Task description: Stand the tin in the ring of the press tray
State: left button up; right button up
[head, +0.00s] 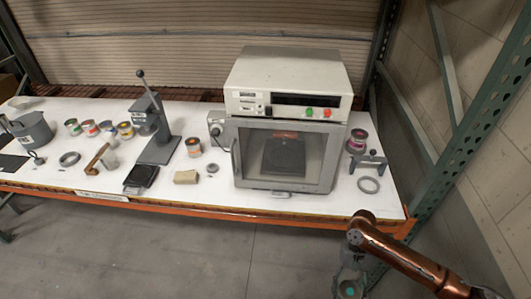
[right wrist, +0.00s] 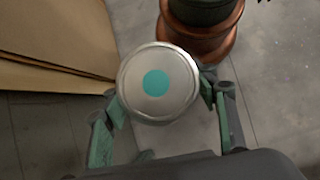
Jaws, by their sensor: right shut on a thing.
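My right gripper (right wrist: 160,108) is shut on a round metal tin (right wrist: 178,62) with a teal dot on its pale lid. In the head view my right gripper (head: 349,283) is low at the right, off the table's front edge, with the tin (head: 350,291) partly cut off by the picture's bottom. A lever press (head: 157,130) stands on the table, left of centre. A dark, shallow tray (head: 141,178) lies in front of it; I cannot make out a ring in it. My left gripper is not in view.
Several colored tins (head: 107,126) stand at the left, near a grey pot (head: 32,128). A grey ring (head: 69,159) lies there, another ring (head: 368,185) lies at the right. A large oven-like machine (head: 288,125) fills the middle. A tan block (head: 186,177) lies beside the tray.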

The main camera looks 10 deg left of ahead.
aim_at(141, 174)
jog(key=u, duration=2.8)
jog(key=i, duration=2.85)
jog(key=z, duration=2.7)
